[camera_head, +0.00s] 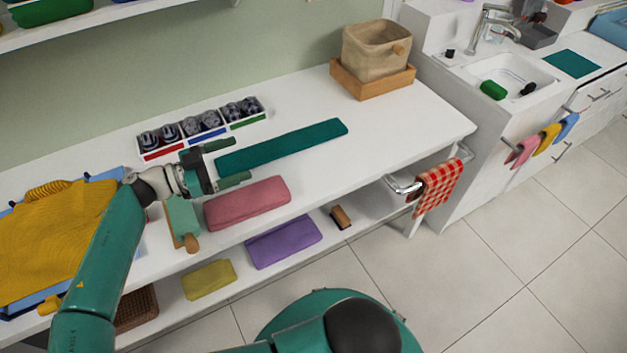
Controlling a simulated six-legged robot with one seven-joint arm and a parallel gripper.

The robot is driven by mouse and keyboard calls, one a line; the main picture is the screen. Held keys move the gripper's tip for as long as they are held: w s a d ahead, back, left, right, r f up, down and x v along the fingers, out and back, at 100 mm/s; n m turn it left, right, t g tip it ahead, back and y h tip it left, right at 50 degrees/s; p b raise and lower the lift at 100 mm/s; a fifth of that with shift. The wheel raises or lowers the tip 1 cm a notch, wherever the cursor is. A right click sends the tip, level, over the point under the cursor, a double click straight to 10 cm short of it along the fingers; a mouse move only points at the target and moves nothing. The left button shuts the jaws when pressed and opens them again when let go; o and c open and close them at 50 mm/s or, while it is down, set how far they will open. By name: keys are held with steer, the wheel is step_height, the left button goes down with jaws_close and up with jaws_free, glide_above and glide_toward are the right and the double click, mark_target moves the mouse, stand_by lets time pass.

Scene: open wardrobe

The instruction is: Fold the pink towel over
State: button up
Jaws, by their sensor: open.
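A pink towel (247,203) lies as a thick, compact bundle at the front edge of the white bench. A second, smaller pink cloth (522,151) hangs on a rail by the sink at the right. My gripper (241,159) reaches in from the left with its two teal fingers spread and nothing between them that I can make out. It is above and behind the pink bundle, near the left end of a long, flat teal cloth (290,144). I cannot tell its exact height over the bench.
A divided tray (205,132) of rolled items stands behind my gripper. A teal-bladed tool (183,220) and a yellow garment (52,235) lie left. A basket (375,52) stands far right. Purple (284,242) and yellow bundles (208,280) lie on the lower shelf. The bench's right part is clear.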

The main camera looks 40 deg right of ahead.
step_height(320, 180, up, 7)
steer(key=shift+r, duration=0.2)
stand_by(0.5)
stand_by(1.6)
